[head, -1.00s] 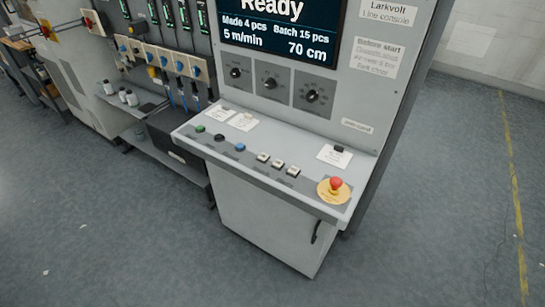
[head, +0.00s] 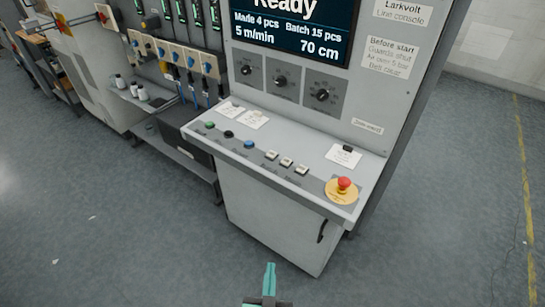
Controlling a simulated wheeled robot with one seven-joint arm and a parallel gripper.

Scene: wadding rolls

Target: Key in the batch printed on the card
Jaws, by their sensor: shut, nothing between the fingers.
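The line console has a screen (head: 291,30) reading "Ready", "Made 4 pcs", "Batch 15 pcs", "5 m/min" and "70 cm". Below it are three dark dials (head: 280,83). The sloping desk (head: 308,148) carries a green button (head: 210,125), a black button (head: 229,134), a blue button (head: 249,144) and three pale keys (head: 286,162). White cards lie at the desk's back left (head: 254,120) and right (head: 343,156); their print is too small to read. My gripper (head: 270,266), teal-fingered, is shut and empty at the bottom, in front of the console and apart from it.
A red mushroom button (head: 344,183) on a yellow disc stands at the desk's right front corner. A handle (head: 322,231) sticks out of the cabinet front. Machinery with a low shelf stands to the left. The floor in front and to the right is clear.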

